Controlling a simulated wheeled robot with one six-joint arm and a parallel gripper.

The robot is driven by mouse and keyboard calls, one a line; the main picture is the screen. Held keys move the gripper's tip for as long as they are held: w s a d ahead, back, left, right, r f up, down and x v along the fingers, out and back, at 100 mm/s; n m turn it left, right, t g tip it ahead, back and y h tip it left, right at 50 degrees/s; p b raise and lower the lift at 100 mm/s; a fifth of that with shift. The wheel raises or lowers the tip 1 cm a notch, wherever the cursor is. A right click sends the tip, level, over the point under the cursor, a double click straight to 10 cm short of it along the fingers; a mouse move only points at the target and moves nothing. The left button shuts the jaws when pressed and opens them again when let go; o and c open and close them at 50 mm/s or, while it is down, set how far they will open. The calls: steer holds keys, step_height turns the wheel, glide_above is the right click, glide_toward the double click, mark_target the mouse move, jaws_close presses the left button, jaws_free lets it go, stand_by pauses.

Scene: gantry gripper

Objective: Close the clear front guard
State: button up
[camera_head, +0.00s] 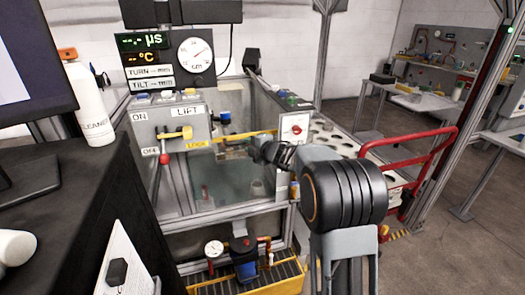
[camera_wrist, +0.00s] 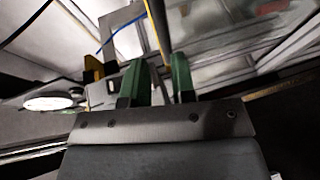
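The clear front guard is hard to make out. A see-through pane (camera_head: 225,180) shows at the front of the metal-framed tank, and I cannot tell whether it is the guard or how far it is shut. A yellow bar (camera_head: 245,136) crosses the tank's upper part. My gripper (camera_head: 262,152) is over the tank's right half, close to the bar's right end. In the wrist view, my two green fingers (camera_wrist: 159,80) are apart with a gap between them. A thin yellow bar (camera_wrist: 156,25) runs toward that gap. Contact with it cannot be told.
A grey panel with the LIFT lever (camera_head: 175,133) stands at the tank's left. A small box with a red knob (camera_head: 295,128) is at its right. A red rail (camera_head: 410,150) lies further right. A black-covered desk (camera_head: 60,200) fills the left front.

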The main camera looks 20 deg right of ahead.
steer(key=v, duration=0.7)
steer(key=shift+s+d, duration=0.15)
steer(key=shift+s, duration=0.25)
